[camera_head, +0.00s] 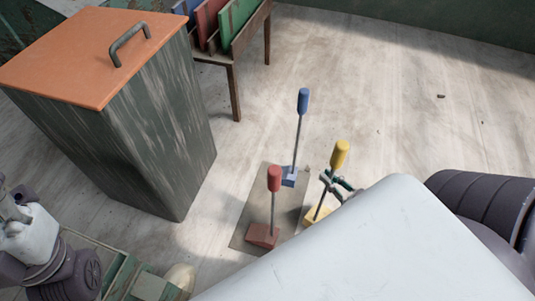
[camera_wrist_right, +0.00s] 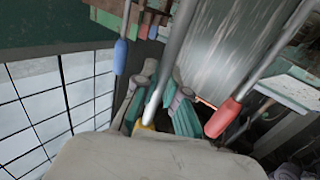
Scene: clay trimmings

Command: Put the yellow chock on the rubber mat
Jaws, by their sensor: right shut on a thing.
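The yellow chock has a wedge base (camera_head: 316,215), a thin grey rod and a yellow handle (camera_head: 340,155). My right gripper (camera_head: 334,185) is shut on its rod, below the handle. In the right wrist view the rod (camera_wrist_right: 168,70) passes between the teal-padded fingers (camera_wrist_right: 160,110), with a bit of yellow beside them. The dark rubber mat (camera_head: 240,227) lies on the floor. The yellow base shows at the mat's right side; I cannot tell whether it touches the mat or hangs above it. My white arm link hides part of this area. My left gripper is not clearly visible.
A red chock (camera_head: 263,236) and a blue chock (camera_head: 290,178) stand upright on the mat, close to the yellow one. A large bin with an orange lid (camera_head: 75,55) stands left. A rack with coloured boards (camera_head: 238,20) stands behind. The floor at right is mostly clear.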

